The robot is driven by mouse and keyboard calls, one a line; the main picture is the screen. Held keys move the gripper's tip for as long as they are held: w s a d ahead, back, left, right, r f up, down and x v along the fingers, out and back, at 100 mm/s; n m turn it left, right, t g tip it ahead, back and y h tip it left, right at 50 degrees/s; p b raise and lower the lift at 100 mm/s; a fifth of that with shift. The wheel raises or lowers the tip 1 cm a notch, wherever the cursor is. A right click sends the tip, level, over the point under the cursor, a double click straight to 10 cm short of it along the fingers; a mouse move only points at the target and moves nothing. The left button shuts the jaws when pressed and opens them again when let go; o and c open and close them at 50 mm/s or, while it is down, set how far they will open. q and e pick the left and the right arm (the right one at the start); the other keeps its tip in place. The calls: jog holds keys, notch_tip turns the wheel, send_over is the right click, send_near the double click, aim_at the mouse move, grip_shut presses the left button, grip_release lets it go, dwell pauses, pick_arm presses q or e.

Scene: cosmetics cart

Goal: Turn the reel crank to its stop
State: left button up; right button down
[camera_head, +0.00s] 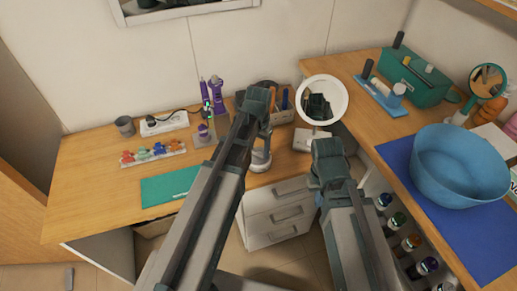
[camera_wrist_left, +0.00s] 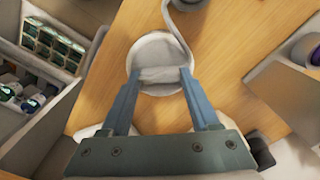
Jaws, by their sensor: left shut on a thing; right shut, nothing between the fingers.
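A round whitish thing (camera_wrist_left: 160,50), which looks like the reel, stands on the wooden top in the left wrist view, with a curved grey rod or cord at its top. My left gripper (camera_wrist_left: 160,73) has its two blue fingers on either side of a pale bar across it and is shut on that part, seemingly the crank. The crank's angle and stop are not clear. In the head view a pale round piece (camera_head: 261,160) shows below my left arm's end; the arm hides most of it. My right gripper (camera_head: 327,150) is shut and empty, apart from it, right of the drawers.
A ring mirror (camera_head: 343,99) stands just behind my right gripper. A pen box (camera_head: 283,116) and purple tools (camera_head: 217,93) are at the back. A blue bowl (camera_head: 460,165) sits on the right counter. White drawers (camera_head: 279,217) are below. The desk's left front holds a green mat (camera_head: 168,187).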

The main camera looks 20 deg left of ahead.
pick_arm(q)
jog(key=m, duration=0.6)
jog(key=shift+m, duration=0.3)
jog(key=m, duration=1.1)
jog(key=shift+m, duration=0.3)
jog(key=m, duration=0.5)
jog(key=shift+m, duration=0.3)
jog(key=o, duration=1.4)
jog(key=shift+c, duration=0.2)
jog(key=shift+r, duration=0.15)
